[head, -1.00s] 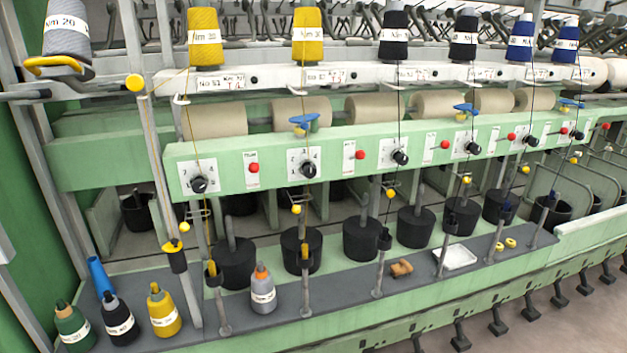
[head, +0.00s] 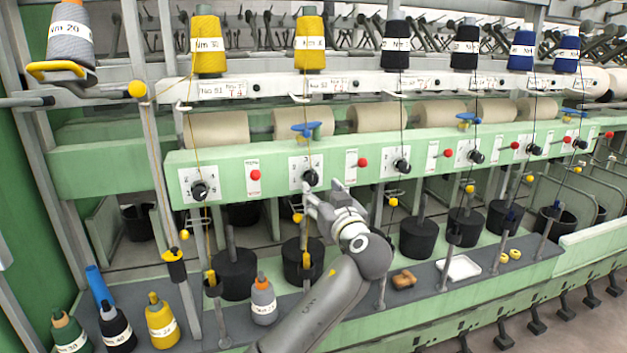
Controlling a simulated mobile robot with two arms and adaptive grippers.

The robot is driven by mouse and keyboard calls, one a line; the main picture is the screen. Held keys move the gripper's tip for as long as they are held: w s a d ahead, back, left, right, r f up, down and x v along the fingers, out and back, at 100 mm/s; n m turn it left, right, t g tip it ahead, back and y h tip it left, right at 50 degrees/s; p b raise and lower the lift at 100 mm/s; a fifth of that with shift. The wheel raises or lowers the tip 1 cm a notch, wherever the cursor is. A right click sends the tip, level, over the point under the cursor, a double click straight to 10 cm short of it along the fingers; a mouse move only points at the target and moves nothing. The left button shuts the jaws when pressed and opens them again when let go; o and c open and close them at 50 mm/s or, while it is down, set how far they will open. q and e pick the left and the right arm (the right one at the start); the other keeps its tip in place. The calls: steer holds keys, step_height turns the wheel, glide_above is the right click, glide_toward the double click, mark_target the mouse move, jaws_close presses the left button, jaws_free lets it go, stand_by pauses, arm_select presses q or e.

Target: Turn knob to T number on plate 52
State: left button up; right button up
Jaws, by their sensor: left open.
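White number plates run along the rail under the cones. The first plate (head: 222,90) is at the left and the second plate (head: 318,85) is under the second yellow cone. Their small print is too blurred to read surely, including which is 52 and its T number. A black knob (head: 310,177) sits on a white dial on the green panel below the second plate. Another black knob (head: 200,190) is on the dial to its left. My left gripper (head: 309,195) is open, just below and in front of the second knob. Contact cannot be told. My right gripper is not in view.
Red buttons, such as this one (head: 255,175), sit between the dials. A blue part (head: 305,130) is above the second dial. Thread lines hang in front of the panel. Spools and a white tray (head: 459,268) stand on the grey shelf.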

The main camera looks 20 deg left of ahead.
mark_target(313, 182)
arm_select(q)
steer(key=shift+p+x, duration=0.95)
steer(key=shift+x, duration=2.55)
steer(key=shift+c, duration=0.3)
steer(key=c, duration=1)
